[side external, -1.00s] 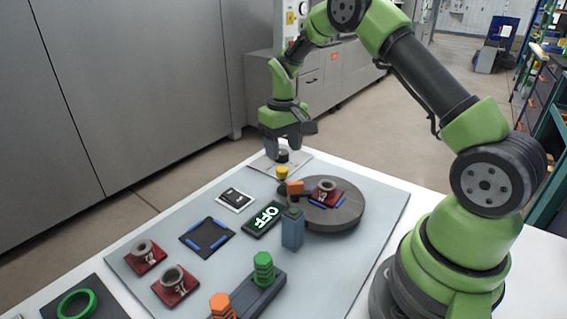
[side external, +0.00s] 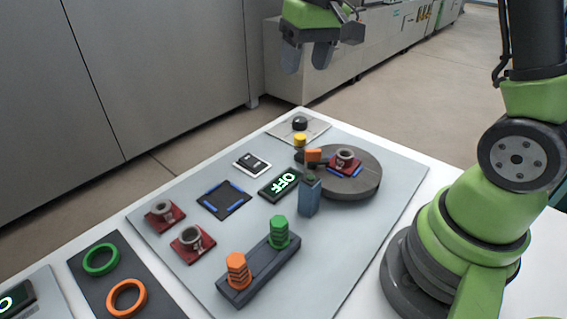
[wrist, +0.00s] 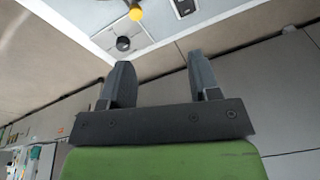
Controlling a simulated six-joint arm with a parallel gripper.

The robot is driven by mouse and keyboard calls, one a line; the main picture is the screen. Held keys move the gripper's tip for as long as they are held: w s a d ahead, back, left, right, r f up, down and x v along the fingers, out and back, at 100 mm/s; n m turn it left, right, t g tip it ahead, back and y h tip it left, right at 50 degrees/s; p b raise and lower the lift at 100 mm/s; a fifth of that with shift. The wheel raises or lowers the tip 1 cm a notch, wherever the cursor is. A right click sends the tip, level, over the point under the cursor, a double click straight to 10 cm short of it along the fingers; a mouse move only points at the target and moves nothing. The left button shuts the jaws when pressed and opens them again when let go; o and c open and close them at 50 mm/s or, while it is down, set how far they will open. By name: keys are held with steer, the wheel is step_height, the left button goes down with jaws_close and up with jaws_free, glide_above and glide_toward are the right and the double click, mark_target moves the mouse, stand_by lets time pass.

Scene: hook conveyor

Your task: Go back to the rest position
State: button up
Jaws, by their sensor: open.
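My gripper (side external: 307,58) is open and empty, raised well above the far end of the table in the side view. In the wrist view my gripper (wrist: 161,84) shows two dark fingers spread apart with nothing between them. Below it, a black round knob (side external: 300,123) sits on a pale plate (side external: 318,131) at the table's far corner. The knob also shows in the wrist view (wrist: 123,44), apart from the fingers.
A dark turntable (side external: 365,186) carries a red block with a grey ring (side external: 345,160). Near it stand a yellow-topped post (side external: 299,140), a blue-grey post (side external: 309,198) and an OFF display (side external: 280,184). Red blocks (side external: 192,243) and a peg rack (side external: 258,277) lie nearer. Air around the gripper is clear.

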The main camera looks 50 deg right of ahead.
steer(key=s+a+r+t+y, duration=0.1)
steer(key=s+a+r+t, duration=0.1)
steer(key=s, duration=0.7)
steer(key=s+a+r+t, duration=0.2)
steer(key=s+a+r, duration=0.2)
steer(key=s, duration=0.5)
steer(key=a, duration=0.2)
steer(key=shift+a+m+t+y, duration=0.3)
steer(key=shift+t+y, duration=0.1)
